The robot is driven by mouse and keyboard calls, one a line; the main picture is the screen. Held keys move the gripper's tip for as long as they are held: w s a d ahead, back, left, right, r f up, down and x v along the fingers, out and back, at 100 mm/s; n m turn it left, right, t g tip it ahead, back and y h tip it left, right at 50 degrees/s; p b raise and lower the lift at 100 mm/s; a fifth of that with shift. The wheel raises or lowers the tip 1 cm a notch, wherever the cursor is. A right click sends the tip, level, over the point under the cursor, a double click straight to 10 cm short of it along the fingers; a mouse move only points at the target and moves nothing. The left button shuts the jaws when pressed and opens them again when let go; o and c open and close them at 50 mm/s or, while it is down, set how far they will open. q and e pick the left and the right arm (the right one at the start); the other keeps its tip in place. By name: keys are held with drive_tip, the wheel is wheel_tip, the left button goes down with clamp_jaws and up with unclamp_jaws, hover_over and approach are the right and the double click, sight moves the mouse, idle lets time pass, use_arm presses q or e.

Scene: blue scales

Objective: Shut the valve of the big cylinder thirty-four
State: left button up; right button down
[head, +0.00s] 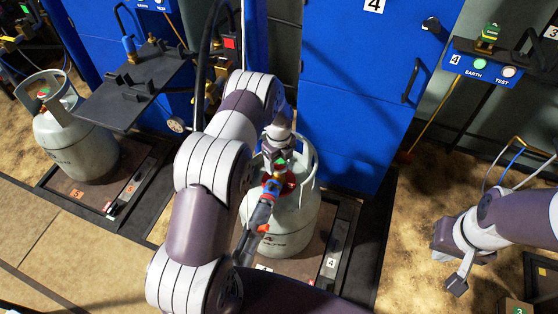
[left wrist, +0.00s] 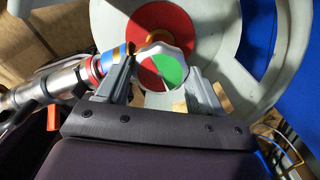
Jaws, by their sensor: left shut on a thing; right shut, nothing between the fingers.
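The big grey cylinder (head: 290,228) stands upright on the platform marked 4, partly hidden behind my left arm. No number thirty-four is readable on it. Its valve knob (left wrist: 163,68) has a white rim and a red and green face. My left gripper (head: 279,160) comes down from above onto the valve. In the left wrist view its fingers (left wrist: 160,84) sit on either side of the knob, shut on it. A hose connector (head: 262,208) with blue and orange bands joins the valve, and shows in the left wrist view (left wrist: 85,70). My right gripper (head: 456,275) is shut and empty at the lower right.
Another grey cylinder (head: 76,150) stands on platform 5 at the left. A dark shelf (head: 130,95) juts out near my left arm. A blue cabinet (head: 365,90) marked 4 stands behind the cylinder. An EARTH/TEST box (head: 490,66) hangs at the upper right. Brown floor between is clear.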

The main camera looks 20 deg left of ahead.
sight(279, 164)
use_arm(q)
drive_tip(key=o, duration=1)
drive_tip(key=shift+o, duration=0.2)
wheel_tip(279, 164, up, 13)
drive_tip(key=p, duration=0.1)
drive_tip(key=shift+f+p, duration=0.15)
drive_tip(key=shift+p, duration=0.2)
